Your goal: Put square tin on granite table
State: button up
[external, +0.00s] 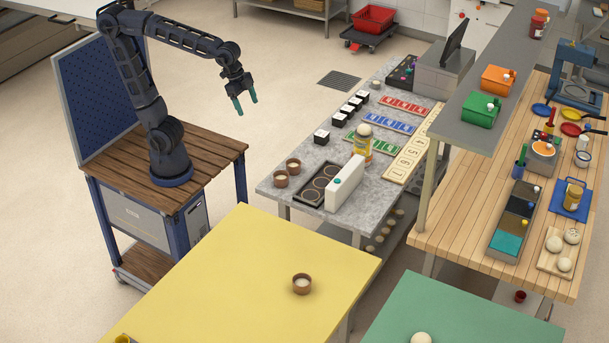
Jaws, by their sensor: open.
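The granite table (303,203) is the grey speckled counter in the middle of the external view. Several small black square containers with white tops (339,120) stand in a row along its left side. I cannot tell whether one of them is the square tin, and no other thing is clearly a square tin. My gripper (246,102) hangs in the air left of the granite table, fingers pointing down. Its teal fingertips are apart, with nothing between them.
A grey shelf (470,140) overhangs on the right.

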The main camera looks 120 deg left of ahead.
jog(key=s+d+f, duration=0.2)
jog(key=s+d, duration=0.2)
jog(key=s, duration=0.3)
jog(key=s+d+f+t, duration=0.1)
jog(key=s+d+f, duration=0.1)
jog(key=s+d, duration=0.3)
jog(key=shift+s+d+f+h, duration=0.2)
jog(key=shift+s+h, duration=0.1)
jog(key=shift+s, duration=0.55)
